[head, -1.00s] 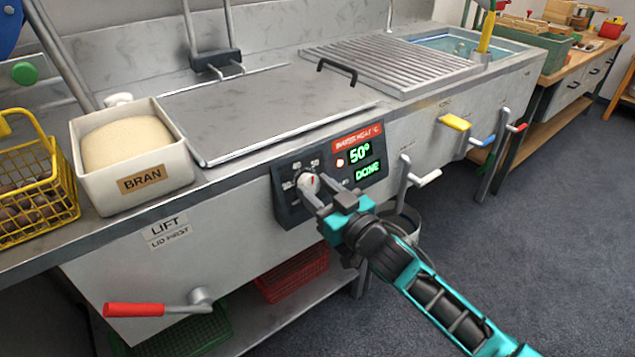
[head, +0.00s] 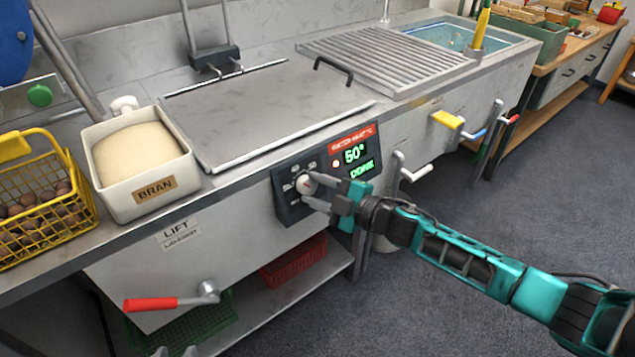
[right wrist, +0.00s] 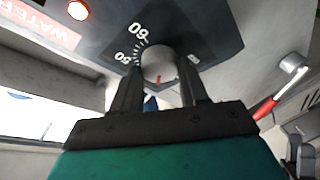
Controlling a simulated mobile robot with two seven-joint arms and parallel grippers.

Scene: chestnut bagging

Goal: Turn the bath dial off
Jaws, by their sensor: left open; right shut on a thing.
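The bath dial (head: 306,184) is a round white knob with a red mark, on a dark control panel (head: 290,209) at the front of the steel bath. My right gripper (head: 314,191) is shut on the dial, one finger on each side. The right wrist view shows the knob (right wrist: 158,62) between the two dark fingers, with numbers printed around it. Two grey tips of my left gripper (head: 175,351) show at the bottom edge, apart and empty; the rest is out of frame.
A white bran box (head: 150,204) and a yellow wire basket (head: 45,245) of chestnuts stand at left. A red-handled crank (head: 150,304) sticks out below. Yellow (head: 447,119) and white (head: 416,174) levers project right of the panel. A flat lid (head: 265,115) covers the bath.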

